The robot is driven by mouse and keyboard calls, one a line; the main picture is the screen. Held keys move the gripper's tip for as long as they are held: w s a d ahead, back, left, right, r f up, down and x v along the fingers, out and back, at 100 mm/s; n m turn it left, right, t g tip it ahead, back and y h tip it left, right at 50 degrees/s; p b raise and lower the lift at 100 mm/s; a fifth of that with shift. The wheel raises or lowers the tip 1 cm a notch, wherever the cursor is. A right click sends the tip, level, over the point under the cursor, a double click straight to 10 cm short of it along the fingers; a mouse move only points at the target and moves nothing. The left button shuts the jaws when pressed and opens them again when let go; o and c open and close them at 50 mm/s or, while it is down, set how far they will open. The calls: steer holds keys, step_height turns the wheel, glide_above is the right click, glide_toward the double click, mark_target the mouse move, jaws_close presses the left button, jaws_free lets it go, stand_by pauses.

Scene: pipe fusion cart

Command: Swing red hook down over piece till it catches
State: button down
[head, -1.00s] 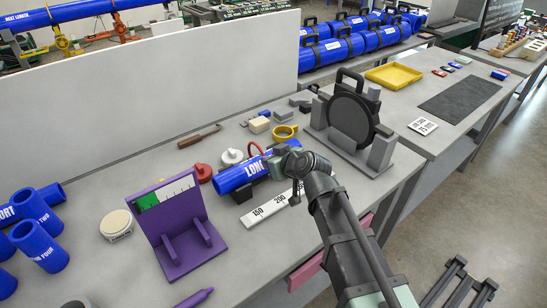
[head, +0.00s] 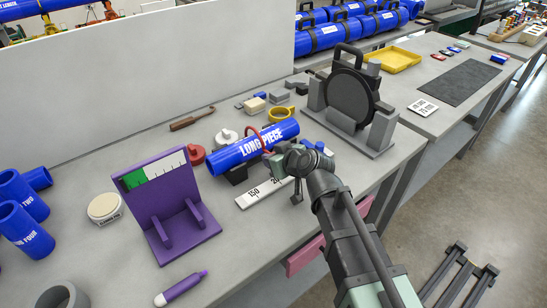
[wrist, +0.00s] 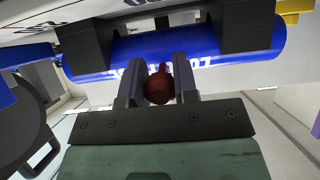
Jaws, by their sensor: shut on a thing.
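The blue long piece (head: 235,157) lies on dark supports on the bench, its "LONG PIECE" lettering facing me. The red hook (head: 254,135) arcs up from the far side and over the top of the piece. My gripper (head: 272,163) is at the near side of the piece, low beside its right half. In the wrist view, the gripper (wrist: 160,88) is shut on the dark red knob (wrist: 159,86) of the hook, with the blue piece (wrist: 120,55) close behind. Two black supports (wrist: 88,45) flank it. The catch point is hidden by my gripper.
A white ruler (head: 258,191) lies in front of the piece. A purple stand (head: 170,208) is to the left, a red cap (head: 194,155) and white cap (head: 222,138) behind. A grey machine with a black disc (head: 350,96) stands to the right.

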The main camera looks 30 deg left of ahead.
steer(key=c, duration=0.9)
jaws_free()
steer(key=p+v, duration=0.5)
steer(key=v, duration=0.5)
steer(key=shift+s+d+r, duration=0.1)
steer(key=shift+d+r, duration=0.05)
steer(key=shift+d, duration=0.1)
